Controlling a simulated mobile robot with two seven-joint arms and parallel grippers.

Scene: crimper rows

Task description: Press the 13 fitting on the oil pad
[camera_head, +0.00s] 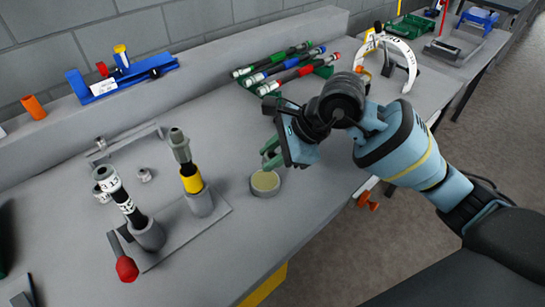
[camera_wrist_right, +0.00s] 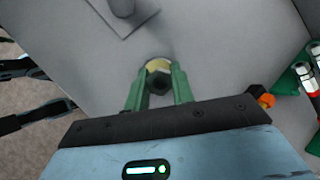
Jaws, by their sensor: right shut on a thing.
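The oil pad (camera_head: 265,183) is a small round tin with a yellowish top, lying on the grey bench right of the crimper plate. My right gripper (camera_head: 270,155) has green fingers and is just above and behind the pad. In the right wrist view its fingers (camera_wrist_right: 156,88) are shut on a small dark fitting (camera_wrist_right: 158,82), whose number I cannot read. The pad (camera_wrist_right: 158,64) shows partly behind the fitting there. I cannot tell whether the fitting touches the pad. In the head view the fingers mostly hide the fitting.
Left of the pad is a grey plate (camera_head: 213,220) with two upright tools, one yellow-banded (camera_head: 191,178), and a red-knobbed lever (camera_head: 126,268). Coloured tools (camera_head: 285,75) lie in a green rack at the back. Bench in front of the pad is clear.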

